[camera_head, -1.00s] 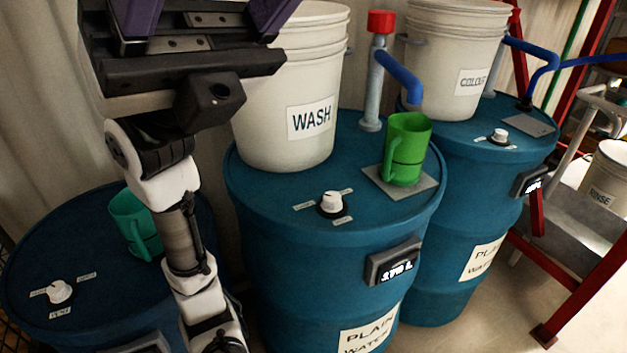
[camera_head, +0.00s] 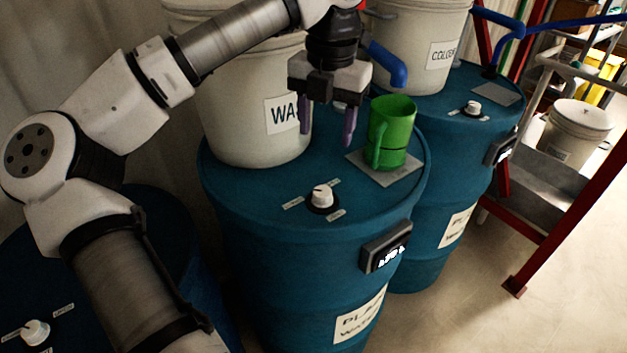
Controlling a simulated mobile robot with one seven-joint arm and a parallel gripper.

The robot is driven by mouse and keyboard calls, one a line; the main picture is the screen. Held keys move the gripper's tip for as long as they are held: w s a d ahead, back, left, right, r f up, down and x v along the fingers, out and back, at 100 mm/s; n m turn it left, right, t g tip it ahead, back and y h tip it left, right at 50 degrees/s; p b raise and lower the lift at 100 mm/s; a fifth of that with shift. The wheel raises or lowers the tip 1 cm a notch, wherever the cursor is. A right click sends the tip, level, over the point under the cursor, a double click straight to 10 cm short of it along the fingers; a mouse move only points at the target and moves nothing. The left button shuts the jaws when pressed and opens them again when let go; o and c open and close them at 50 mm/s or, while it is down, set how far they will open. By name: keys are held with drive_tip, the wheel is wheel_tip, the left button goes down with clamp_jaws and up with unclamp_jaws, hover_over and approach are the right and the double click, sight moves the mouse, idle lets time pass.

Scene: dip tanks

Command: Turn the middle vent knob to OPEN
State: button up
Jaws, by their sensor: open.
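The middle vent knob (camera_head: 322,196) is a white knob on a black base, on top of the middle blue drum (camera_head: 250,200). Small labels surround it, too small to read. My gripper (camera_head: 328,140) points down above the drum top, behind the knob in the picture and apart from it. Its two purple fingers are spread with nothing between them. It hangs in front of the WASH bucket (camera_head: 230,120) and partly hides its label.
A green mug (camera_head: 390,132) stands on a grey plate (camera_head: 408,168), close right of my gripper. A blue spout (camera_head: 388,62) is above it. Other white knobs sit on the left drum (camera_head: 34,332) and right drum (camera_head: 473,108). A display (camera_head: 385,246) is on the middle drum's side.

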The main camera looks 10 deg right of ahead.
sight(323, 191)
wheel_tip(323, 191, down, 14)
drive_tip(key=p, duration=0.3)
drive_tip(key=shift+a+r, duration=0.1)
drive_tip(key=shift+r, duration=0.1)
drive_tip(key=c, duration=1)
